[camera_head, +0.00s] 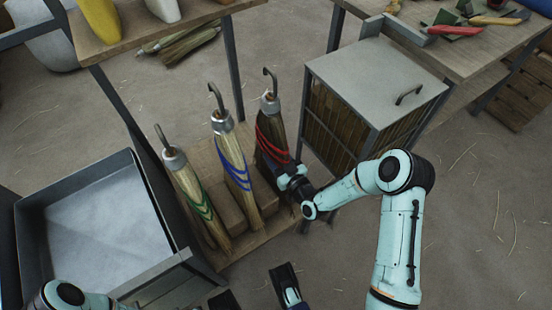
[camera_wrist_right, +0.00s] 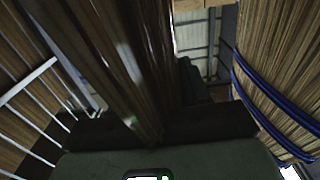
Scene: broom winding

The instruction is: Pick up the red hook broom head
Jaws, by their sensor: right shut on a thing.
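The red hook broom head (camera_head: 271,132) is a straw bundle with red bands, a grey collar and a hook on top. It stands upright at the right end of a row on a low wooden rack. My right gripper (camera_head: 292,181) is shut on its lower part from the right. In the right wrist view, straw of the red hook broom head (camera_wrist_right: 135,70) runs between the dark fingers of my right gripper (camera_wrist_right: 155,128). My left arm shows at the bottom left. Dark parts at the bottom edge may be my left gripper, but its jaws are unclear.
The blue-banded broom head (camera_head: 232,160) stands close left of the red one, and the green-banded one (camera_head: 190,190) farther left. A grey metal tray (camera_head: 120,155) is at left. A cabinet (camera_head: 375,75) stands close on the right. A tool table (camera_head: 480,50) is behind it.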

